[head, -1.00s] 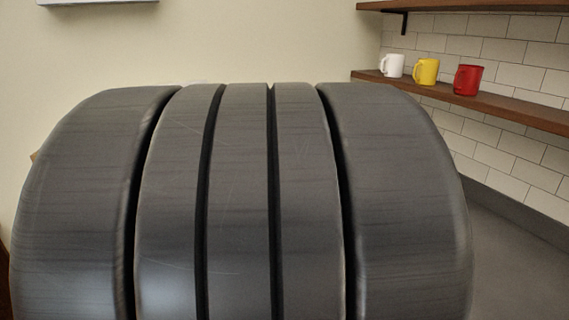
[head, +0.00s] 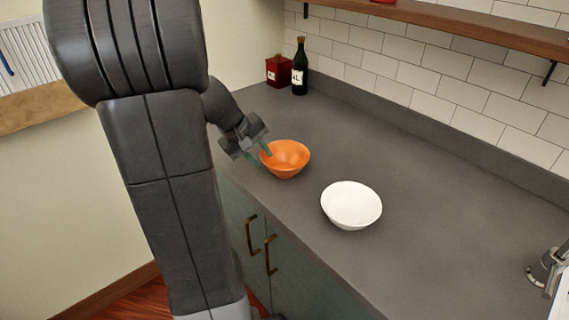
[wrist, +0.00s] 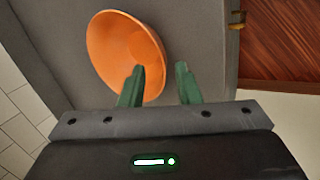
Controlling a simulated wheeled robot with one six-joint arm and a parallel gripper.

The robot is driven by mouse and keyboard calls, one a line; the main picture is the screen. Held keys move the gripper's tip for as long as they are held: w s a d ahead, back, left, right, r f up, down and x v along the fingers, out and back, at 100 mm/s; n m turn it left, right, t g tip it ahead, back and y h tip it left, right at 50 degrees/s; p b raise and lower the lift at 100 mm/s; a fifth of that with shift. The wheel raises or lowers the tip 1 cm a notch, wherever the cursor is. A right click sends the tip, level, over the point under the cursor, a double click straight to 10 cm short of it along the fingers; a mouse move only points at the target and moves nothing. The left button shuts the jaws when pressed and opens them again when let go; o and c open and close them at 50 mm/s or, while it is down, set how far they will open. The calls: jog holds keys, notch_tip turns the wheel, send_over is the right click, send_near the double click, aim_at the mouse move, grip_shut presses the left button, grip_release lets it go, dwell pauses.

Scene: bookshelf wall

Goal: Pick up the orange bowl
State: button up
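The orange bowl (head: 288,158) stands upright on the grey counter near its front edge, left of a white bowl. My gripper (head: 258,154) is at the bowl's left side, with its green fingers pointing toward the rim. In the wrist view the orange bowl (wrist: 112,50) is seen from above. My gripper (wrist: 158,84) is open there, its fingertips apart. The left finger overlaps the bowl's inside and the right finger shows over bare counter, with the near rim between them in the picture. I cannot tell whether either finger touches the bowl.
The white bowl (head: 351,206) stands to the right on the counter (head: 440,215). A dark bottle (head: 300,68) and a red canister (head: 279,71) stand at the back. A faucet (head: 545,268) is at the far right. Cabinet handles (head: 270,254) stick out below the edge.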

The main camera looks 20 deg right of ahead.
aim_at(268, 166)
jog(key=shift+w+x, duration=0.1)
jog(key=shift+x, duration=1.45)
jog(key=shift+w+x, duration=0.15)
jog(key=shift+x, duration=1.4)
jog(key=shift+a, duration=0.1)
grip_shut()
